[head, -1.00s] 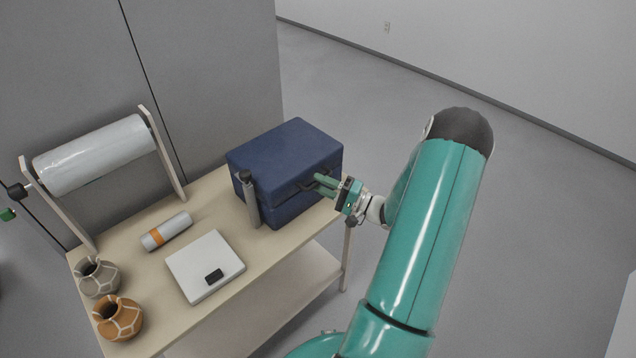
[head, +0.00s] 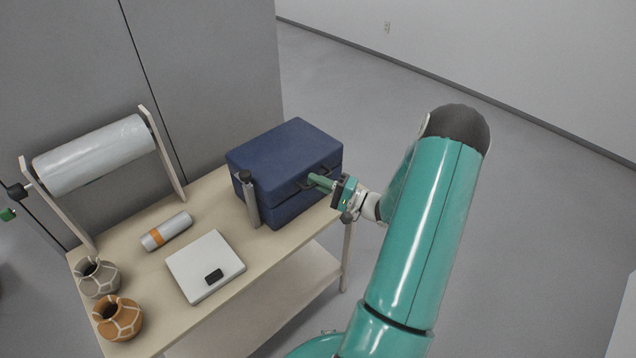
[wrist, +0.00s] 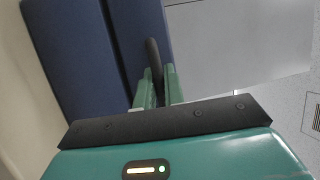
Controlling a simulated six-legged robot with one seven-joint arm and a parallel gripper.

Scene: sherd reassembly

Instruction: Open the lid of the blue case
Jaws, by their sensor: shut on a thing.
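The blue case (head: 283,160) stands on the back right of the table with its lid down. A seam between lid and base runs along its front, and it also shows in the wrist view (wrist: 75,50). My gripper (head: 315,181) is at the case's front side. In the wrist view its green fingers (wrist: 158,88) are shut on a dark handle (wrist: 153,55) that sticks out from the case. The fingers hide part of the handle.
A dark-capped grey post (head: 250,200) stands close against the case's left front. A white scale (head: 205,265), a grey-orange cylinder (head: 167,231), two cracked-pattern pots (head: 118,318) and a roll on a stand (head: 95,155) occupy the rest of the table (head: 265,262).

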